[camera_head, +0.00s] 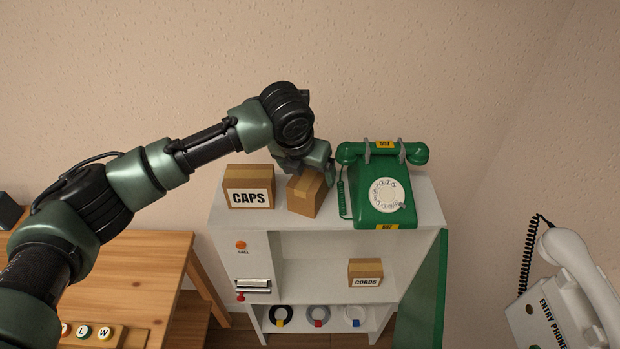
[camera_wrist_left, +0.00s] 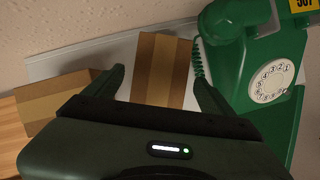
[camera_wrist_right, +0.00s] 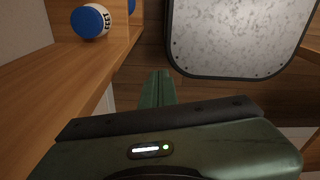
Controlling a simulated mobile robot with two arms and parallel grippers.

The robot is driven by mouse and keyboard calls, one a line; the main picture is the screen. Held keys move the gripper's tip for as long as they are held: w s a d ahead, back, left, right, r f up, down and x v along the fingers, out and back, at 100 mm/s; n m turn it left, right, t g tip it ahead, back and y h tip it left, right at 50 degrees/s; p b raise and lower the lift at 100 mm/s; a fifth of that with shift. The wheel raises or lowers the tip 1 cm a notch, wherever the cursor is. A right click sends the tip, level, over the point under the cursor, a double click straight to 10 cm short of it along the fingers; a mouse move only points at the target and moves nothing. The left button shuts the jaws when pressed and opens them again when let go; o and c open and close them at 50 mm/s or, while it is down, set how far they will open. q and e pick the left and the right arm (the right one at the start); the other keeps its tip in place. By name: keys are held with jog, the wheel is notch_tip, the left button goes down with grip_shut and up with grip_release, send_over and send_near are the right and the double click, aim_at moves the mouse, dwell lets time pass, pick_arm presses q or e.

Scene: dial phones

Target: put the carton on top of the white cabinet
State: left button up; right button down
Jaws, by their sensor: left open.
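A small brown carton (camera_head: 303,196) stands on top of the white cabinet (camera_head: 334,245), between a carton marked CAPS (camera_head: 249,187) and the green dial phone (camera_head: 383,190). My left gripper (camera_head: 310,172) is over the back of the small carton. In the left wrist view my left gripper (camera_wrist_left: 159,78) is open, with one finger on each side of the small carton (camera_wrist_left: 160,70) and gaps between. A carton marked CORDS (camera_head: 365,272) sits on the cabinet's middle shelf. My right gripper (camera_wrist_right: 157,88) shows only in the right wrist view, its fingers together with nothing between them.
A wooden table (camera_head: 135,275) stands left of the cabinet. A white entry phone (camera_head: 565,300) is at the lower right. A green panel (camera_head: 424,290) stands at the cabinet's right side.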

pick_arm(q)
jog(key=b+v, duration=0.2)
jog(key=v, duration=0.7)
jog(key=shift+a, duration=0.1)
